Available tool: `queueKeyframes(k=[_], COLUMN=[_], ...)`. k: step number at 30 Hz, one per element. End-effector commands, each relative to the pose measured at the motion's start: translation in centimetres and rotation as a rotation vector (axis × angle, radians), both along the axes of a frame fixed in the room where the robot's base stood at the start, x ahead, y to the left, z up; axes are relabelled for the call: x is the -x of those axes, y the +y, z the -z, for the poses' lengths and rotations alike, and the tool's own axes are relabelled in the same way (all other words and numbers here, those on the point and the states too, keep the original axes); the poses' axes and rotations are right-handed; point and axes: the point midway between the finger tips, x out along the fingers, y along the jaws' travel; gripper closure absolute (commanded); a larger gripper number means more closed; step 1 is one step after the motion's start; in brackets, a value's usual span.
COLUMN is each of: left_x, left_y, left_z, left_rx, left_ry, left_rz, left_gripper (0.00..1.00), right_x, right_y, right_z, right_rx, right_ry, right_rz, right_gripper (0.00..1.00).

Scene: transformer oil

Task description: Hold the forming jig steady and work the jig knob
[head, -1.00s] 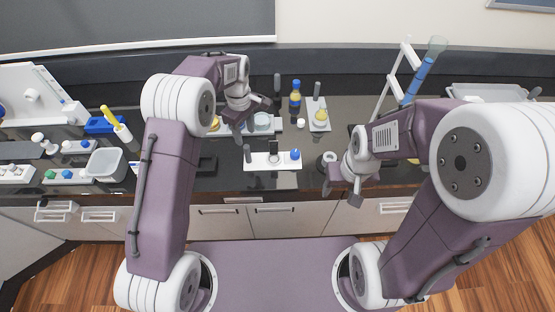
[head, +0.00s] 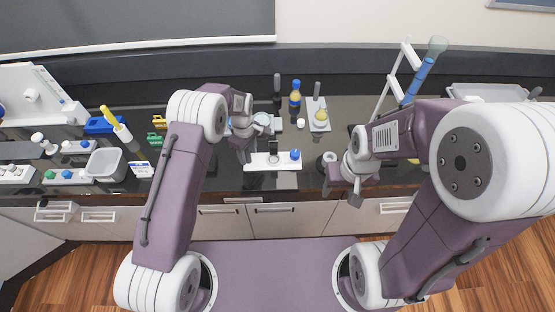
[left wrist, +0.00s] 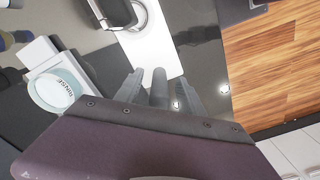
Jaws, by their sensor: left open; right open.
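The forming jig is a white base plate (head: 284,167) near the front edge of the dark bench. It has a blue jig knob (head: 295,154) at its right end and a dark metal part (head: 273,158) in the middle. My left gripper (head: 247,151) is open at the jig's left end. In the left wrist view, the jig's dark upright post (left wrist: 159,86) shows between the open fingers (left wrist: 160,92); I cannot tell if they touch it. The knob is not visible there. My right gripper (head: 341,191) is open and empty, right of the jig at the bench edge.
A dish marked RINSE (left wrist: 56,90) is close beside the left gripper. Behind the jig are a blue-capped bottle (head: 295,97) and a white stand with a yellow flask (head: 320,115). A grey tub (head: 105,163) stands left. Bench between the knob and right gripper is mostly clear.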

Motion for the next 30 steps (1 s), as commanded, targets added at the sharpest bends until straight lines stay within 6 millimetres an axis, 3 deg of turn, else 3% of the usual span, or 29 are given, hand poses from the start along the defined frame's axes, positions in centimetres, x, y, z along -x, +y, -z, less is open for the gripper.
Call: queueKeyframes(k=[4,5,9,10,18,19,21,30], left_x=[-0.01,-0.01,0.00,-0.01,0.00,0.00,0.00,0.02], left_y=[-0.01,-0.01,0.00,-0.01,0.00,0.00,0.00,0.00], left_z=[-0.02,-0.02,-0.03,-0.04,0.06,0.02,0.02,0.05], left_rx=[0.000,0.000,0.000,0.000,0.000,0.000,0.000,-0.001], left_ry=[0.000,0.000,0.000,0.000,0.000,0.000,0.000,0.001], left_rz=[0.000,0.000,0.000,0.000,0.000,0.000,0.000,0.000], left_gripper=[0.54,0.59,0.98,1.00,1.00,0.88,1.00,1.00], right_x=[0.00,0.00,0.00,0.00,0.00,0.00,0.00,0.00], right_y=[0.00,0.00,0.00,0.00,0.00,0.00,0.00,0.00], right_z=[0.00,0.00,0.00,0.00,0.09,0.06,0.05,0.06], right_rx=[0.000,0.000,0.000,0.000,0.000,0.000,0.000,0.000], right_ry=[0.000,0.000,0.000,0.000,0.000,0.000,0.000,0.000], right_rz=[0.000,0.000,0.000,0.000,0.000,0.000,0.000,0.000], right_gripper=[0.45,0.45,0.45,0.45,0.45,0.45,0.45,0.45])
